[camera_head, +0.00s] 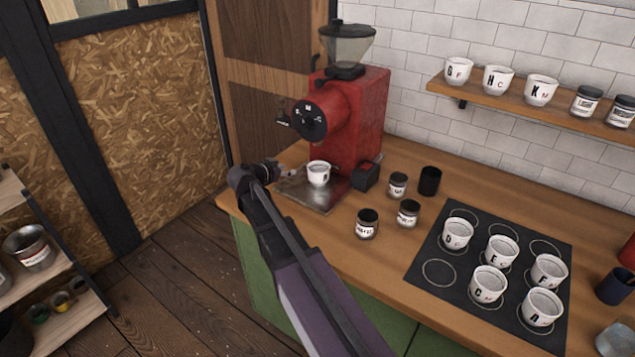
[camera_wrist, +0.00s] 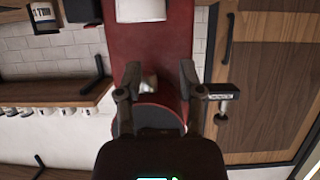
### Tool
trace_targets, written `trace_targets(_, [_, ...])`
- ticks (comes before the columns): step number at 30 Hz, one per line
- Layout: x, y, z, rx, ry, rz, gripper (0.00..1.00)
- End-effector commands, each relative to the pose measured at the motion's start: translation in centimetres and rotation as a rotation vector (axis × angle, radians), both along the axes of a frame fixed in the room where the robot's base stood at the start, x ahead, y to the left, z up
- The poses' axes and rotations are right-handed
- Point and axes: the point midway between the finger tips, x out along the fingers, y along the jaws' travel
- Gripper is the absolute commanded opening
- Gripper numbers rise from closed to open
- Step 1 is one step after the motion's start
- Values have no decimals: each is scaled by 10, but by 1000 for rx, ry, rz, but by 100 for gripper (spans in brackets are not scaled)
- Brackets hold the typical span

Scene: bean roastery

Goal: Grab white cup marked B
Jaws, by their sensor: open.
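A white cup (camera_head: 318,172) stands upright on the metal tray of the red grinder (camera_head: 345,115). Its dark letter is small and looks like a B, but I cannot read it surely. My gripper (camera_head: 285,170) is to the left of this cup, apart from it. In the wrist view, my gripper (camera_wrist: 157,88) has its two fingers spread with nothing held between them. The red grinder body (camera_wrist: 150,50) fills the middle of that view, which is upside down. A white shape (camera_wrist: 140,10), probably the cup, is cut off at its top edge.
Several white lettered cups stand on a black mat (camera_head: 438,273) at the right. Small jars (camera_head: 367,224) and a black cup (camera_head: 430,181) stand between mat and grinder. A wall shelf (camera_head: 470,95) holds more cups and jars. A wooden panel (camera_head: 265,115) rises behind the gripper.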

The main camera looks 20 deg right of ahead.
Motion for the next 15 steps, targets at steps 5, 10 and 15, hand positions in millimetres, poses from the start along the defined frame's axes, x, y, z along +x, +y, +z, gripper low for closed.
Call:
trace_targets(5, [3, 1, 1, -4, -16, -1, 49])
trace_targets(10, [2, 1, 1, -3, -14, 0, 49])
trace_targets(15, [4, -2, -1, -3, -14, 0, 49])
